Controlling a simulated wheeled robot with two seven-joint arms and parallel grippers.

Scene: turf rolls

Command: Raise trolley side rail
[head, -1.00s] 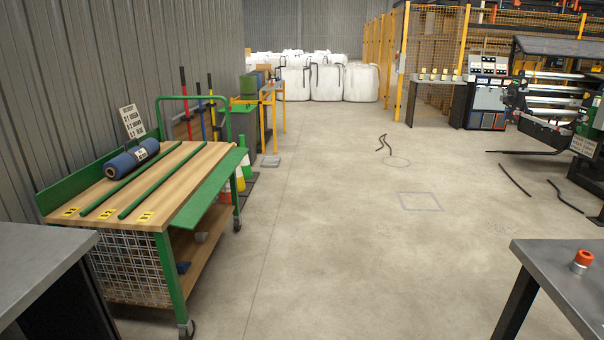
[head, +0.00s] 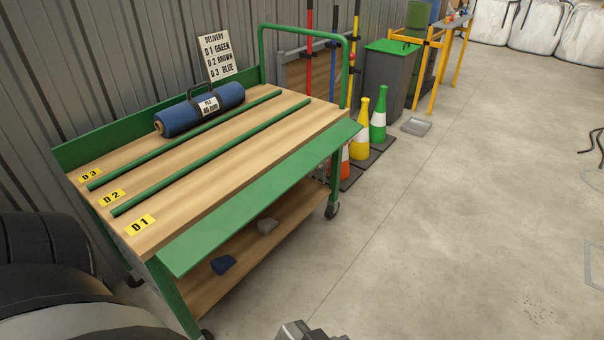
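The trolley (head: 235,180) has a wooden top with a green frame and stands along the wall at left. Its green side rail (head: 264,196) is a long flat panel on the near long side, folded outward and sloping down from the top's edge. Two green divider bars (head: 205,160) cross the top between lanes marked D1, D2 and D3. A blue roll (head: 200,110) with a dark handle and a white label lies in the far lane. A grey piece of mine shows at the bottom edge, but no fingertips show, so I cannot see either gripper clearly.
A delivery sign (head: 219,56) stands behind the trolley. Coloured cones (head: 379,115) and a green-lidded bin (head: 392,65) stand beyond its far end. Two small cloths (head: 223,265) lie on the lower shelf. The concrete floor (head: 430,230) to the right is clear.

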